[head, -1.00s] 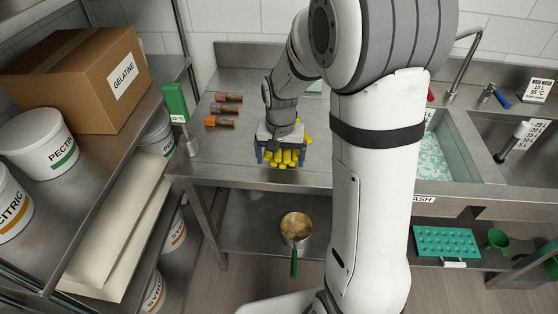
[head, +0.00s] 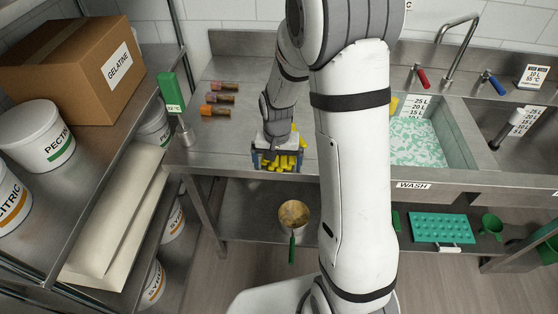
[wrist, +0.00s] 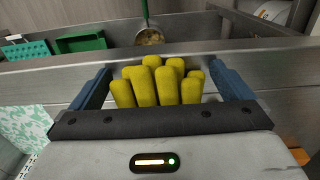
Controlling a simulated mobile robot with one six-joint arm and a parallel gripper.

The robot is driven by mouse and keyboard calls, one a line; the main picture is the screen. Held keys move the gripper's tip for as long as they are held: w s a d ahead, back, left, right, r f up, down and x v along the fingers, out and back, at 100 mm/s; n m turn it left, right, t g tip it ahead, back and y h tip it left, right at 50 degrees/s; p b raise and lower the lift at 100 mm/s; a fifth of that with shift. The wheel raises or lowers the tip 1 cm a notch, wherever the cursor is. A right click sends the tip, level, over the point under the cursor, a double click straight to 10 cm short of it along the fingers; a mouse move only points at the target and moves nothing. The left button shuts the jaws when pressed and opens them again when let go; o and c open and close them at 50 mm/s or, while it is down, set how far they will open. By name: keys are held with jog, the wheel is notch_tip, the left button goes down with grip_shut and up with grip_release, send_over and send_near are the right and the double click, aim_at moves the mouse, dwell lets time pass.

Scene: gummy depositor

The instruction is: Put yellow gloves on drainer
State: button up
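The yellow gloves (head: 283,162) are a bunch of stubby yellow fingers at the counter's front edge. In the wrist view the gloves (wrist: 158,85) lie between the two blue fingers of my gripper (wrist: 160,90). In the head view my gripper (head: 278,166) points down around them, its fingers set wide apart, and the gloves travel with it. The cuffs are hidden under the gripper body. I cannot make out a drainer; my arm covers much of the counter between the gloves and the sink.
Three small coloured bottles (head: 220,99) lie on the steel counter (head: 215,145). A green-topped device (head: 172,92) stands at its left edge. The wash sink (head: 450,150) is at right. A pot (head: 293,214) and teal mould (head: 442,229) sit below. Shelving (head: 85,165) bounds the left.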

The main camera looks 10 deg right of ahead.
jog(key=shift+r, duration=0.15)
notch_tip(320, 180, up, 11)
jog(key=s+d+r+n+t, duration=0.1)
jog(key=s+r, duration=0.3)
jog(key=s, duration=0.5)
jog(key=s+d+r+n+t, duration=0.1)
jog(key=s+r, duration=0.3)
jog(key=s, duration=0.5)
jog(key=shift+s+d+r+n+t+b, duration=0.3)
jog(key=shift+n+t, duration=0.2)
jog(key=shift+n, duration=0.3)
jog(key=shift+w+f, duration=0.1)
jog(key=shift+w, duration=0.05)
jog(key=shift+c, duration=0.4)
